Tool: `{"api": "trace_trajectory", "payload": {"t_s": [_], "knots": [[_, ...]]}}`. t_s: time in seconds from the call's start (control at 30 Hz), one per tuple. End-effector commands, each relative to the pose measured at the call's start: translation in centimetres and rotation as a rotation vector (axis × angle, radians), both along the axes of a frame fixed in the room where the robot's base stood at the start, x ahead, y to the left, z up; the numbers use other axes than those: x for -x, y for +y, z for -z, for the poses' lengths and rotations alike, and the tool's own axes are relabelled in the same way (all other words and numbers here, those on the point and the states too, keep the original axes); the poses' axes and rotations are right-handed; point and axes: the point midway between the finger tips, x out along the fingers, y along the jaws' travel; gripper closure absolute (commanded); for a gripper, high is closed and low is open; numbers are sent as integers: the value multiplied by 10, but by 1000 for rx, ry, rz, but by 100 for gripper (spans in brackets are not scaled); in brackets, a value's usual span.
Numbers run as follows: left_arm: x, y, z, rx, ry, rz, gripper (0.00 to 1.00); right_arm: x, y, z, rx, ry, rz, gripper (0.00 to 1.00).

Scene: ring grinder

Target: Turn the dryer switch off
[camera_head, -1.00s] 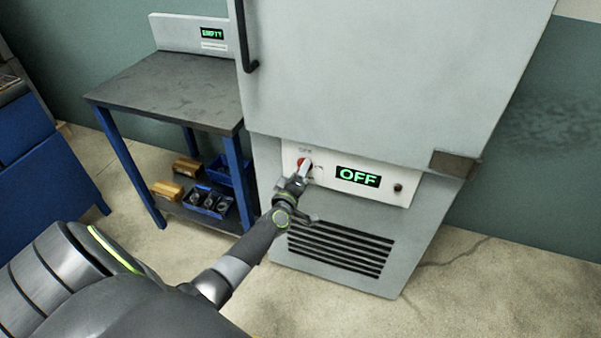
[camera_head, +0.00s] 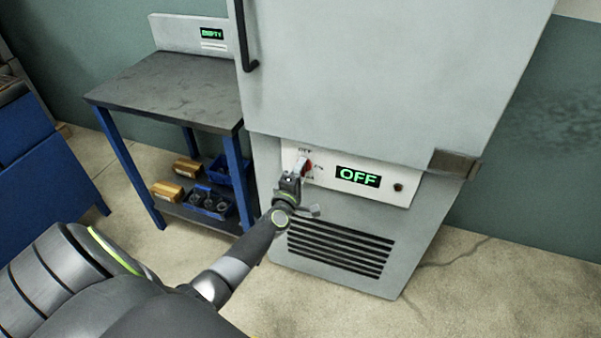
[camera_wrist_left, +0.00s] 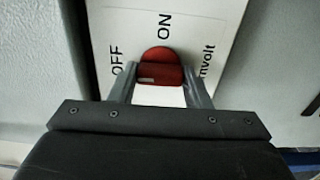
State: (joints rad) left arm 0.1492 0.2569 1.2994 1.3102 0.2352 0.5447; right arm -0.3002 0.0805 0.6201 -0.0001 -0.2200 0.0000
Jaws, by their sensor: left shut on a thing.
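The dryer's red switch knob (camera_head: 307,167) sits at the left of the white control panel (camera_head: 330,198), below an OFF label. The display (camera_head: 358,177) beside it reads OFF in green. My left gripper (camera_head: 300,170) is at the knob. In the left wrist view the red knob (camera_wrist_left: 160,62) lies between the two grey fingers of my left gripper (camera_wrist_left: 160,78), which is shut on it. The labels OFF and ON show around the knob there; a third label is partly hidden by a finger. My right gripper is not in view.
The dryer's large grey door (camera_head: 390,80) is above the panel, and a vent grille (camera_head: 340,248) is below. A dark-topped blue table (camera_head: 165,88) stands at the left, with blue bins (camera_head: 208,203) on its lower shelf. A small dark button (camera_head: 398,187) is right of the display.

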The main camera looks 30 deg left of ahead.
Motion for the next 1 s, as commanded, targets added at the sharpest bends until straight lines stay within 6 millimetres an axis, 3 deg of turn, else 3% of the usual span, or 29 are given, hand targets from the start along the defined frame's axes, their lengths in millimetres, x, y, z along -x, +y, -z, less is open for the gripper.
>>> {"api": "trace_trajectory", "payload": {"t_s": [0.27,0.3,0.47,0.77,1.0], "knots": [[1,0,1,6,2,-1,79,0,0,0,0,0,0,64],[1,0,2,6,2,-1,54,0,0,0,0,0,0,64],[1,0,1,4,1,0,35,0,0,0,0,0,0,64],[2,0,0,2,1,0,35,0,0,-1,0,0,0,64],[30,-7,0,4,2,-1,35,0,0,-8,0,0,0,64]]}}
